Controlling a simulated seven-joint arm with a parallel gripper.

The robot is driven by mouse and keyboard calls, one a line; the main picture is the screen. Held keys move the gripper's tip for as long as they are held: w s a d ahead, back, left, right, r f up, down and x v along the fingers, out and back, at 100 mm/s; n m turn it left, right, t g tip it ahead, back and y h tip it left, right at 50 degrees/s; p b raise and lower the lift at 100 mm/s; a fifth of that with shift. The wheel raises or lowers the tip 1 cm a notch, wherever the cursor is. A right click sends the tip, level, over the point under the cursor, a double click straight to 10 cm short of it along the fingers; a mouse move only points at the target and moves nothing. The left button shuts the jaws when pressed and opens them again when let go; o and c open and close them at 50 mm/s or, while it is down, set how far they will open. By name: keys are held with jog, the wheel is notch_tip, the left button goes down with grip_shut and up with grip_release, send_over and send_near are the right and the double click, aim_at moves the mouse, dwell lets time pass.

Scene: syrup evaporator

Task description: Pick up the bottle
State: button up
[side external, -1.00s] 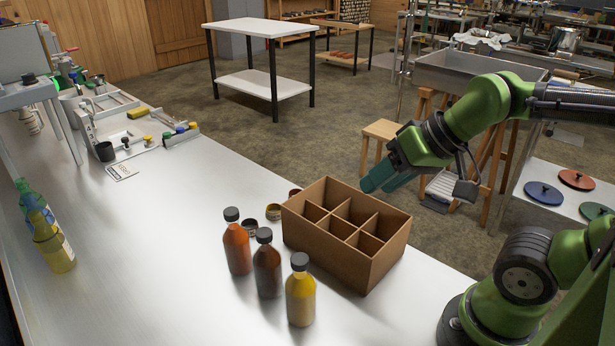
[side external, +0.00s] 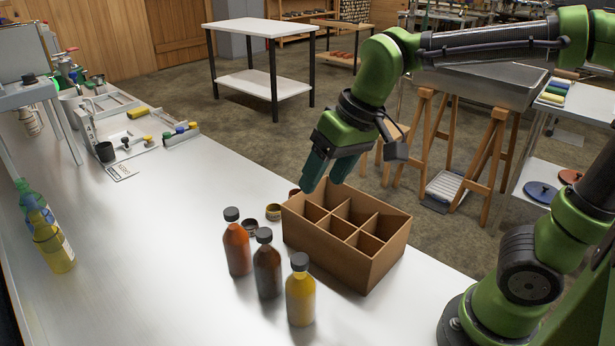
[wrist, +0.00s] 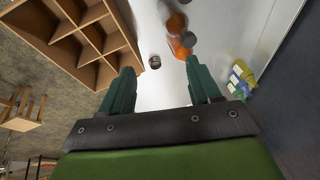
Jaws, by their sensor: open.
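Three capped bottles stand upright on the metal table: an orange-red one (side external: 237,249), a dark brown one (side external: 267,270) and a yellow one (side external: 301,297). An empty divided cardboard box (side external: 345,255) stands just right of them. My gripper (side external: 325,187) is open and empty, above the far side of the box, fingers pointing down. In the wrist view, my fingers (wrist: 161,88) are spread apart. An orange bottle (wrist: 181,43) shows beyond them near the right finger, and part of the box (wrist: 80,40) shows at upper left.
Small jars (side external: 273,211) sit behind the bottles, beside the box. Several coloured bottles (side external: 52,243) stand at the table's left edge. A fixture with clamps (side external: 125,140) is at the far left. The table's middle is clear.

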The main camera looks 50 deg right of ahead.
aim_at(263, 232)
jog(key=w+a+r+g+h, duration=0.2)
jog(key=w+a+r+g, duration=0.2)
jog(key=w+a, duration=0.4)
jog(key=f, duration=1.7)
jog(key=shift+s+d, duration=0.1)
jog(key=shift+s, duration=0.15)
grip_shut()
jog(key=shift+r, duration=0.1)
dwell(0.4)
